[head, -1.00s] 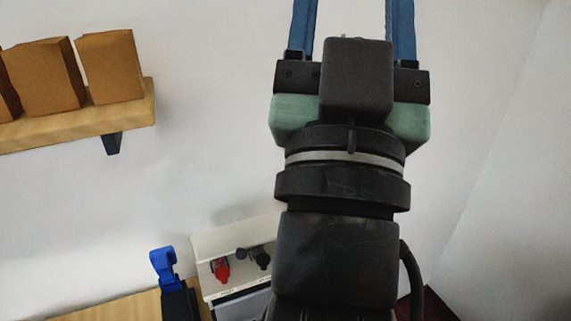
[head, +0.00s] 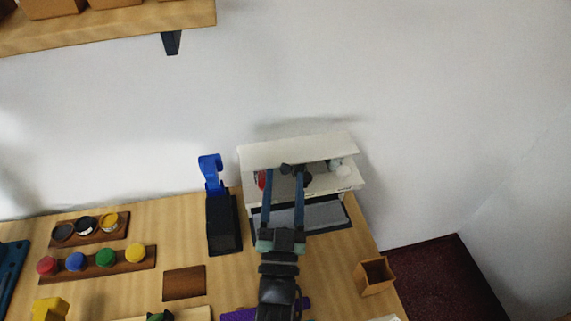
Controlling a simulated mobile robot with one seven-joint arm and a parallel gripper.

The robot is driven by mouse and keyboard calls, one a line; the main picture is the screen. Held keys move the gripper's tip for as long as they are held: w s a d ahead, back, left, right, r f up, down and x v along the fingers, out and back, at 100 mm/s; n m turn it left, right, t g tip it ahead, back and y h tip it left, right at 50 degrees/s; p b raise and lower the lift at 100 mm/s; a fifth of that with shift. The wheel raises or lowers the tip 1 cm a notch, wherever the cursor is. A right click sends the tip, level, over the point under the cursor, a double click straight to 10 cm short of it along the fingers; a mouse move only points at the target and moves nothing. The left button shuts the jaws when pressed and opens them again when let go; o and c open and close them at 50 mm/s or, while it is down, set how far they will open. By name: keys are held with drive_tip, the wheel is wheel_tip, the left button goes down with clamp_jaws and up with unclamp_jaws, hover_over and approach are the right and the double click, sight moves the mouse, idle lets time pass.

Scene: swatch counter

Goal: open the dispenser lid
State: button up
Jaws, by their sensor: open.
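The dispenser (head: 345,182) is a white box-like unit against the back wall. Its white upper panel (head: 300,150), which looks like the lid, spans the top. A red part (head: 262,180) and a dark knob (head: 286,168) show on its front, partly hidden by my fingers. My gripper (head: 284,175) is open, with two blue fingers apart and pointing toward the dispenser front. Whether the fingers touch the dispenser cannot be told. A dark-framed grey tray (head: 325,215) lies at its base.
A blue-and-black upright tool (head: 222,222) stands just left of the dispenser. A small open wooden box (head: 374,277) is at the table's right edge. Racks with coloured knobs (head: 103,262) and pots (head: 90,228) are at left. A wall shelf (head: 110,34) hangs upper left.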

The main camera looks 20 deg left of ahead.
sight(286, 174)
drive_tip(key=shift+x, duration=1.55)
clamp_jaws()
